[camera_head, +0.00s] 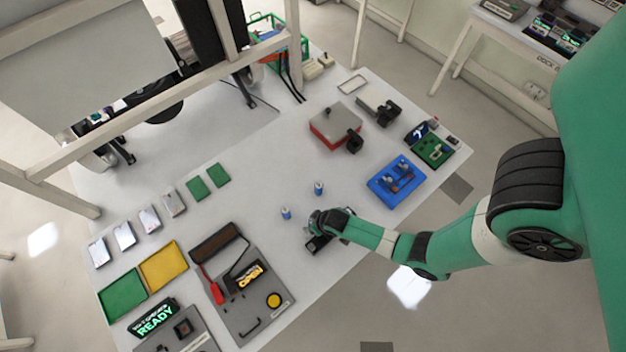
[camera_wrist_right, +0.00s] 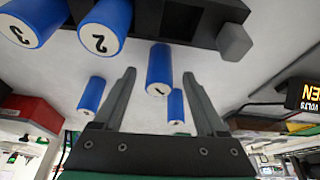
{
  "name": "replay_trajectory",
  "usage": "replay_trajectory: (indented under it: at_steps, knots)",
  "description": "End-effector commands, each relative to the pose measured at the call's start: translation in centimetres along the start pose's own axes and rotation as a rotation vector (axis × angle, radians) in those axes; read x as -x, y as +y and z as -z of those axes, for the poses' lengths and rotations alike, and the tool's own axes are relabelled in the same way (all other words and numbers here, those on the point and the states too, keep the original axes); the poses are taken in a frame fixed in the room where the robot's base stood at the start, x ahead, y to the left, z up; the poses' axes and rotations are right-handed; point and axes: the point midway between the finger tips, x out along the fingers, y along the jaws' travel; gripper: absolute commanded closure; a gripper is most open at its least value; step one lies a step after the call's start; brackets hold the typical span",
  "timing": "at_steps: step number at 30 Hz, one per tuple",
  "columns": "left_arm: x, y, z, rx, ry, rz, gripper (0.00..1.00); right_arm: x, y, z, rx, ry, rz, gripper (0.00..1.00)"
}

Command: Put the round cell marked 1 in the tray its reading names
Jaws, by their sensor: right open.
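The round blue cell marked 1 (camera_wrist_right: 160,66) stands by a dark holder (camera_wrist_right: 180,20) in the right wrist view, its white marked end facing me. My right gripper (camera_head: 316,226) is over the table's front part. In the right wrist view its fingers (camera_wrist_right: 158,76) are open, with cell 1 between them and a gap on each side. A green tray (camera_head: 122,296) and a yellow tray (camera_head: 163,265) lie side by side at the left. A tester display (camera_head: 245,277) reads OPEN. My left gripper is not in view.
Blue cells marked 2 (camera_wrist_right: 106,26) and 3 (camera_wrist_right: 30,22) are beside cell 1. Two more blue cells (camera_head: 286,213) (camera_head: 319,188) stand near the gripper. A READY sign (camera_head: 153,318), red box (camera_head: 336,125) and blue fixture (camera_head: 397,181) are around.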

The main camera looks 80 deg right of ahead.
Motion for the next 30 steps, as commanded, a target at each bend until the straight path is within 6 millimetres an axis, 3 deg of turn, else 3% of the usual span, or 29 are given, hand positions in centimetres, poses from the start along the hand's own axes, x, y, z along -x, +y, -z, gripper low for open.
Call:
replay_trajectory:
  at_steps: [4, 12, 24, 25, 30]
  knots:
    - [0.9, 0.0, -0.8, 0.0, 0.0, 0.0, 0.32, -2.7, 0.1, 0.1, 0.001, -0.001, 0.0, 0.26]
    - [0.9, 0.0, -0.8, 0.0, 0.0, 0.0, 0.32, -3.0, 0.1, 0.2, 0.001, 0.001, 0.0, 0.26]
    - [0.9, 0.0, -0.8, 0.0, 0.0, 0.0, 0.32, -3.0, 0.1, 0.2, 0.001, 0.0, 0.0, 0.96]
    - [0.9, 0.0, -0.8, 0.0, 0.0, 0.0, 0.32, -3.0, 0.1, 0.2, 0.001, 0.0, 0.0, 1.0]
    - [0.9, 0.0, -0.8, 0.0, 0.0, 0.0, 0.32, -3.0, 0.1, 0.2, 0.001, 0.001, 0.001, 1.0]
